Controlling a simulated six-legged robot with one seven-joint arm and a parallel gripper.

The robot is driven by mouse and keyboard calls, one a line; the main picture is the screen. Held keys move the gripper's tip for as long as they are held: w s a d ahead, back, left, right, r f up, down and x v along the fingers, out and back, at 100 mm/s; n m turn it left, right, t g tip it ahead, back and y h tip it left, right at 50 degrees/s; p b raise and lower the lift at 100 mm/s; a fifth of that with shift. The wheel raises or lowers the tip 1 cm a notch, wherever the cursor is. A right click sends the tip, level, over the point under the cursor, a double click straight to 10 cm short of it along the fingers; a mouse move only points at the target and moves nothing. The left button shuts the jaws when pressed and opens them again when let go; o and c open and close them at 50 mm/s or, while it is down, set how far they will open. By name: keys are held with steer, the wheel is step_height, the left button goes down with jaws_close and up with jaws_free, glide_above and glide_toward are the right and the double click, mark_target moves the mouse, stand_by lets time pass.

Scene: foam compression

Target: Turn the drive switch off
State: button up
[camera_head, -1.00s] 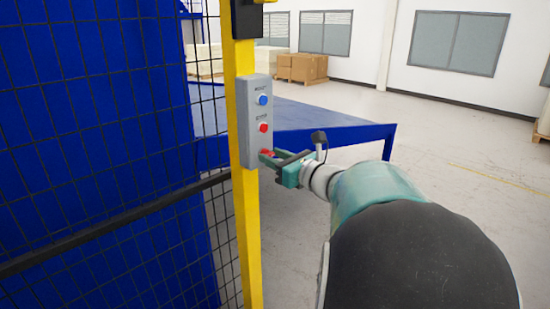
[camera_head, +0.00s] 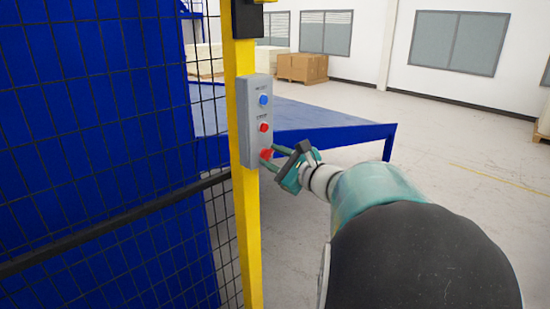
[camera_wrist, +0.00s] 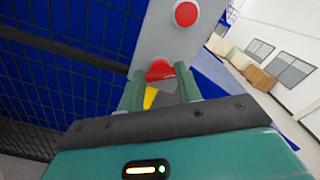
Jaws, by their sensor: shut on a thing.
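A grey control box (camera_head: 255,105) is mounted on a yellow post. It carries a blue button (camera_head: 263,100) at the top, a red button (camera_head: 264,127) in the middle and a red switch (camera_head: 266,154) at the bottom. My gripper (camera_head: 274,164) is at the bottom switch, its two green fingers shut on it, one on each side. In the wrist view the red switch (camera_wrist: 159,69) shows between the fingertips, with the round red button (camera_wrist: 186,14) above it. The labels are too small to read. The fingers partly hide the switch.
The yellow post (camera_head: 243,220) edges a black mesh fence (camera_head: 100,130) on the left, with blue panels behind it. A blue platform (camera_head: 320,122) lies behind the box. Cardboard boxes (camera_head: 302,68) stand far back. The floor at right is open.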

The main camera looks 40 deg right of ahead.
steer(key=n, duration=0.5)
steer(key=shift+f+n, duration=0.1)
steer(key=shift+n, duration=0.2)
steer(key=n, duration=0.5)
steer(key=shift+n, duration=0.3)
steer(key=o, duration=1)
steer(key=shift+s, duration=0.1)
steer(key=s, duration=1.3)
steer(key=shift+s+d+f, duration=0.1)
steer(key=shift+s+d, duration=0.05)
steer(key=shift+s, duration=0.2)
